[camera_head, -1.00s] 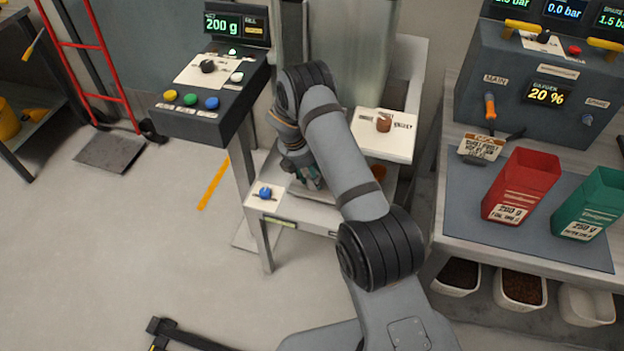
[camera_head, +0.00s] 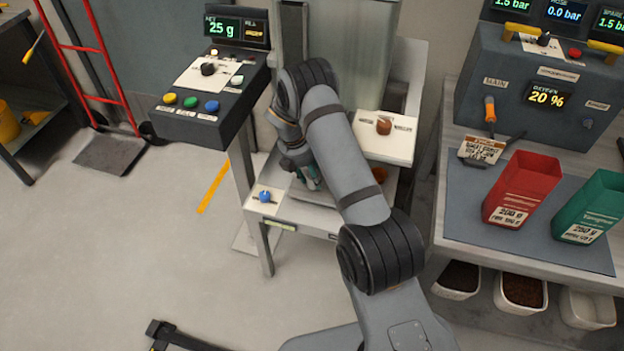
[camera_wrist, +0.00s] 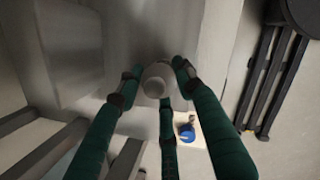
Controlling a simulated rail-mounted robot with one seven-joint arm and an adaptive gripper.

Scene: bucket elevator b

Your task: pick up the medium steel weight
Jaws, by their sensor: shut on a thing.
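A rounded grey steel weight with a knob on top (camera_wrist: 155,87) is between the fingers of my gripper (camera_wrist: 153,75) in the wrist view. The dark green fingers are shut on it from several sides. I cannot tell its size class from these frames. In the head view my gripper (camera_head: 308,178) is low over the small weighing stand, largely behind my own arm, and the weight cannot be made out there.
A control box (camera_head: 205,100) with coloured buttons stands left of the stand. A blue knob (camera_head: 265,196) sits on the stand's front left corner; it also shows in the wrist view (camera_wrist: 187,133). A red bin (camera_head: 520,190) and green bin (camera_head: 592,208) stand on the right bench.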

